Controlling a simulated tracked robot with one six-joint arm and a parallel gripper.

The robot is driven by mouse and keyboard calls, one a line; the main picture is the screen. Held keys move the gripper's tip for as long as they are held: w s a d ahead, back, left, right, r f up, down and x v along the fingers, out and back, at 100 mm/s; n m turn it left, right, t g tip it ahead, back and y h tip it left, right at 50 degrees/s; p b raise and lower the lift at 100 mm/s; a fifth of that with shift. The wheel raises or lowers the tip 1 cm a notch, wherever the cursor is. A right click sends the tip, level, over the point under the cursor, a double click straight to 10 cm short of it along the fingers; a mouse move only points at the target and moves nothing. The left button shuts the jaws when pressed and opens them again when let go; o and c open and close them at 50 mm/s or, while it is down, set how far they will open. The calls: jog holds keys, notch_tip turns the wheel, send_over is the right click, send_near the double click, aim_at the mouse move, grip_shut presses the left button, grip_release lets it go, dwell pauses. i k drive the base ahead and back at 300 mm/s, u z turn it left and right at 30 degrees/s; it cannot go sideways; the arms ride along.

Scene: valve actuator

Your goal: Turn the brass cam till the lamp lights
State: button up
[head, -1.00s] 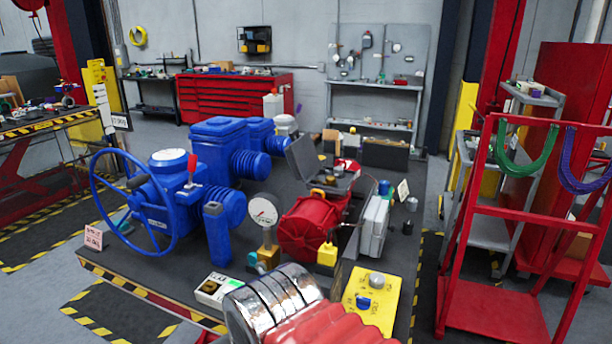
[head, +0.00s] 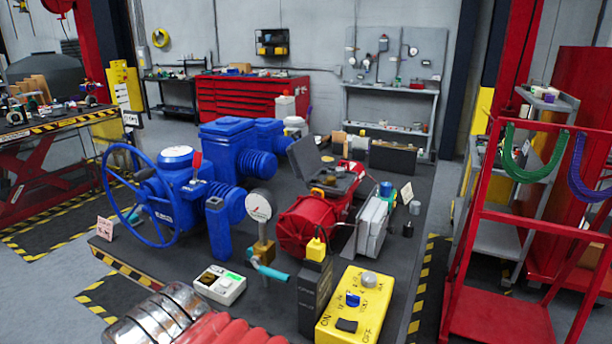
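I cannot make out a brass cam for certain. A brass-coloured fitting (head: 264,250) with a teal handle stands at the bench's front, under a round white gauge (head: 258,206). Right of it is a red cylindrical actuator (head: 308,226), with a small yellow block (head: 316,250) on a black box (head: 315,290) in front. A white box (head: 219,284) with a dark window and a green patch lies at the front; I cannot tell whether the green is a lit lamp. My gripper is not in view; a chrome and red ribbed part of my arm crosses the bottom left.
A yellow control box (head: 354,304) with a blue knob is at the front right. Blue valve actuators with a large handwheel (head: 137,197) fill the bench's left. An open grey case (head: 325,170) is behind the red actuator. A red frame (head: 500,300) stands right of the bench.

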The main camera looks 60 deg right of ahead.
aim_at(330, 181)
jog(key=u, duration=1.8)
jog(key=k, duration=2.65)
jog(key=z, duration=0.9)
